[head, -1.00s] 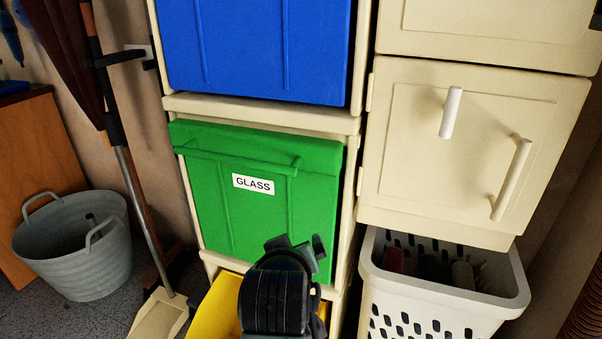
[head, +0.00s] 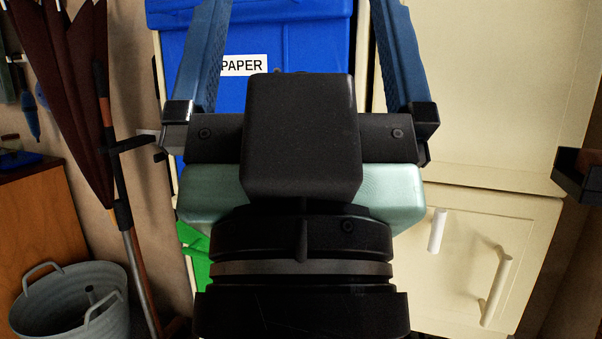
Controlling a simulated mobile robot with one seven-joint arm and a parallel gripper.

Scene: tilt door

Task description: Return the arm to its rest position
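My gripper (head: 302,22) is large in the middle of the head view, pointing up and away from me. Its two blue fingers stand wide apart, with nothing seen between them but the blue bin front behind. The finger ends run out of the top of the picture. My black wrist and a pale green part of my arm fill the lower middle and hide much of the cabinet behind.
The blue PAPER tilt bin (head: 290,50) is behind the gripper, with a green bin (head: 196,262) mostly hidden below. A cream cabinet with handles (head: 470,240) stands right. A grey bucket (head: 65,300), a pole and a closed umbrella (head: 75,90) are left.

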